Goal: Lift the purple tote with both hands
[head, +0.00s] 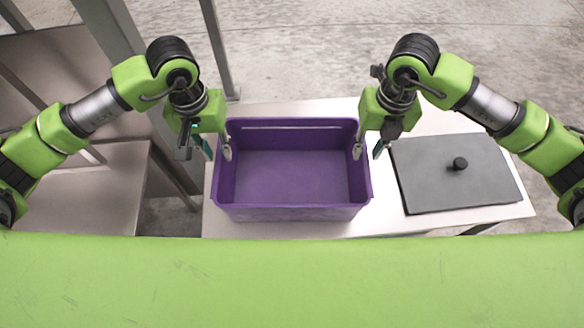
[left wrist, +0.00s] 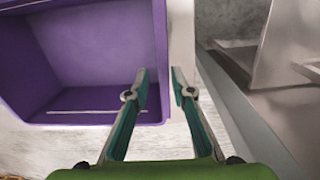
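The purple tote (head: 290,213) stands upright and empty on a pale table. My left gripper (head: 216,149) is at the tote's left wall, one finger inside and one outside. In the left wrist view the fingers of my left gripper (left wrist: 160,82) are apart, with the edge of the tote (left wrist: 95,50) between them and gaps showing. My right gripper (head: 368,151) is at the right wall, one finger inside and one outside, fingers apart. Whether its fingers touch the wall is hard to see.
The pale table (head: 385,222) carries a dark grey flat lid-like plate (head: 440,185) with a black knob, right of the tote. A metal post stands behind the left side. A beige surface (head: 85,195) lies at the left, separated from the table by a gap.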

